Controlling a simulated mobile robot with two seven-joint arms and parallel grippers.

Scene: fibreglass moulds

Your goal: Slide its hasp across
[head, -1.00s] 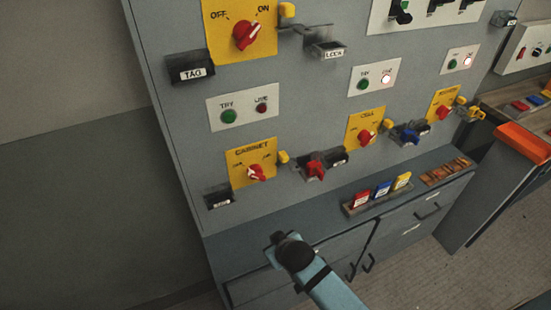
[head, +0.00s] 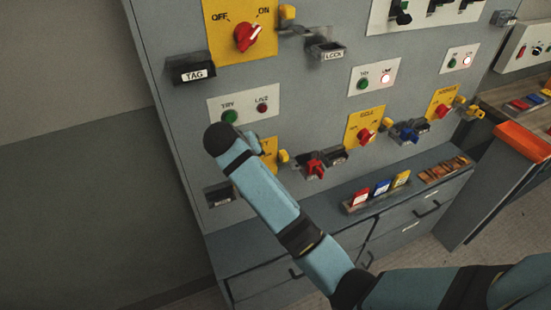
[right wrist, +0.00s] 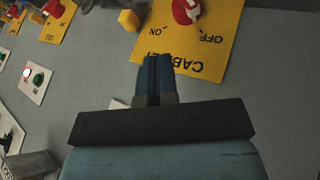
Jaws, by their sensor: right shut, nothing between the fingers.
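The yellow CABINET plate (head: 267,152) is mostly hidden behind my right arm in the head view. Its yellow hasp knob (head: 284,156) shows just right of the plate. In the right wrist view the plate (right wrist: 205,42) appears upside down with its red rotary switch (right wrist: 185,10), and the yellow hasp knob (right wrist: 128,20) sits beside it. My right gripper (right wrist: 157,62) is shut and empty, its tips overlapping the plate's lettered edge in the picture, apart from the knob. Its fingers are hidden in the head view. My left gripper is not in view.
Right of the hasp hang a red lock (head: 315,168) and a blue lock (head: 407,133). The CELL plate (head: 362,128) and the large ON/OFF plate (head: 221,36) have their own switches.

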